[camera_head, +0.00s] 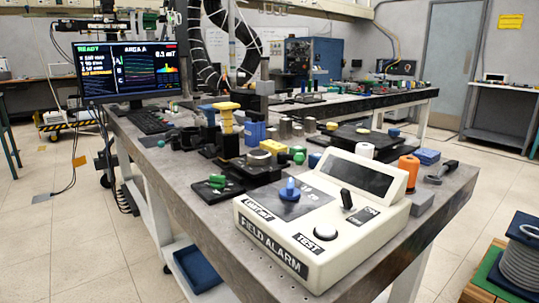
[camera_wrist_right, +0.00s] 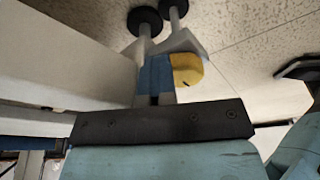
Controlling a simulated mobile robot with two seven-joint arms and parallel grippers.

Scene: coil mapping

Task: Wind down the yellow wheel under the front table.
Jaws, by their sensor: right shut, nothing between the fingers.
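The yellow wheel (camera_wrist_right: 187,68) shows in the right wrist view, just right of my right gripper's fingers and partly cut off from sight by a pale bracket-like part. My right gripper (camera_wrist_right: 156,72) is shut with nothing between its fingers, close beside the wheel; I cannot tell whether they touch. The front table (camera_head: 150,152) fills the middle of the head view. The wheel is not visible in the head view. My left gripper is in neither view.
Black round feet (camera_wrist_right: 145,21) and a white frame part (camera_wrist_right: 70,45) lie close around the right gripper. The tabletop carries a field alarm box (camera_head: 320,215), a monitor (camera_head: 128,72) and several small parts. A blue bin (camera_head: 197,268) sits on the lower shelf.

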